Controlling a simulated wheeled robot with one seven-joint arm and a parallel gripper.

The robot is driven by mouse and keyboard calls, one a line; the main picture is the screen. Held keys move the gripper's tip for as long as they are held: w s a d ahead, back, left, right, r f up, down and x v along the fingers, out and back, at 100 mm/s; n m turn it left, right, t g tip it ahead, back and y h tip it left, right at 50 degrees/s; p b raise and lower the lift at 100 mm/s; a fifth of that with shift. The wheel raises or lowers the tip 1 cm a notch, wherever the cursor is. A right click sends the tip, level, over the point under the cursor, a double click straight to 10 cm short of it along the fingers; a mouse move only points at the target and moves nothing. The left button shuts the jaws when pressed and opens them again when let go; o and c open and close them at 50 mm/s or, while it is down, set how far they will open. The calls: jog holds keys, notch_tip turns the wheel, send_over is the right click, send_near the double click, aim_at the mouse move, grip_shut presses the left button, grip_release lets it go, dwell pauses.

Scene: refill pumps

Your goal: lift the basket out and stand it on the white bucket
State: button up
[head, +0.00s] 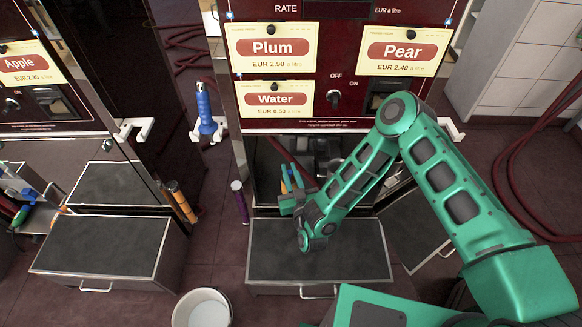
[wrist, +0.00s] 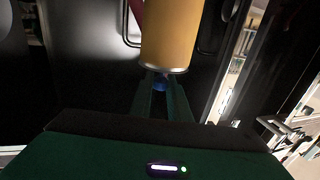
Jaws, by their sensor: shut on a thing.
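My gripper (wrist: 160,92) reaches into the dark opening under the Water sign of the middle pump. Its two green fingers are shut on a small blue piece (wrist: 160,83). A yellow cylinder (wrist: 170,35) with a metal rim stands right beyond the fingertips in the wrist view. I cannot tell whether the blue piece joins it. In the head view my gripper (head: 290,197) is small and partly hidden by the arm. No basket shape can be made out for certain. The white bucket (head: 203,309) stands on the floor at the bottom, cut by the picture's edge.
A dark-topped drawer step (head: 275,250) juts out below the opening, under my arm. Another step (head: 100,245) is at the left. A purple tube (head: 240,202) and orange tubes (head: 181,202) stand between. A blue nozzle (head: 205,110) hangs beside the pump. An open door panel (head: 415,230) is at the right.

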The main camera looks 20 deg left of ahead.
jog(key=shift+s+d, duration=0.3)
jog(key=shift+s, duration=0.7)
jog(key=shift+s+d, duration=0.25)
jog(key=shift+s, duration=0.7)
